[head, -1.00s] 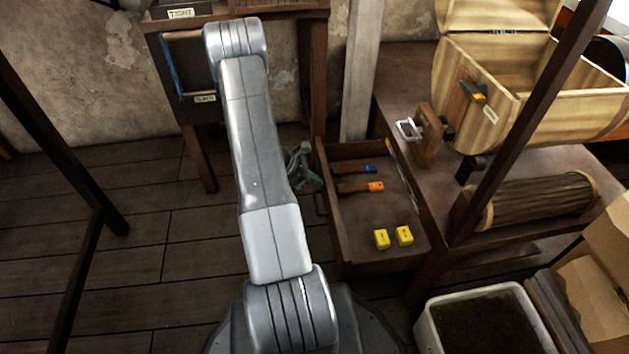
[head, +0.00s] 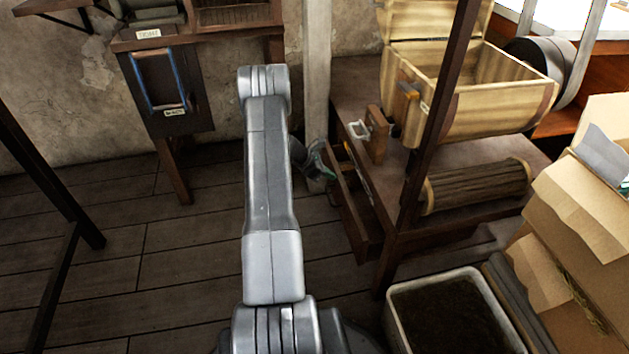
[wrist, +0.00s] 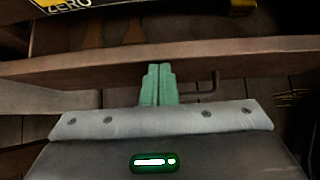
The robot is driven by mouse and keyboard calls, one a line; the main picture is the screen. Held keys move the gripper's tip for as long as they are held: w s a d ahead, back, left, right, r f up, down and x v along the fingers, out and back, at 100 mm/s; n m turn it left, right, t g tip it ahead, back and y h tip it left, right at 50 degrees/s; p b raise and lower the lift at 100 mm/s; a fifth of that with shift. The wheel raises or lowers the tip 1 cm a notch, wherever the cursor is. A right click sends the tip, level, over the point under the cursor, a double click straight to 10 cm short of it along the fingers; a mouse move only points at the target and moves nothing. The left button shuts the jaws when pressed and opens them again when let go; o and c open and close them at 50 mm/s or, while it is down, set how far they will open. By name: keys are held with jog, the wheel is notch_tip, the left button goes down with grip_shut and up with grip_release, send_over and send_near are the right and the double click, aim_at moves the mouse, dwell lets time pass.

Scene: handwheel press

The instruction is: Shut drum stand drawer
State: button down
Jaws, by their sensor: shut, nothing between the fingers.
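The drum stand (head: 352,92) is a dark brown wooden bench at right of centre in the head view. Its drawer (head: 368,236) sticks out on the left side by a short stretch, with a narrow part of its inside showing. My gripper (head: 326,170) is at the outer face of the drawer front, partly hidden behind my arm. In the wrist view the green fingers (wrist: 158,84) are shut together, with their tips at the drawer's front board (wrist: 240,58). A thin bent handle (wrist: 207,86) is just right of the fingers. Exact contact is hard to tell.
An open wooden chest-like drum (head: 470,110) and a ribbed roller (head: 475,187) sit on the stand. A soil-filled bin (head: 398,303) and cardboard boxes (head: 590,200) stand at right. A dark post (head: 437,120) rises before the stand. Floor at left is clear.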

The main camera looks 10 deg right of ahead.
jog(key=shift+d, duration=1.3)
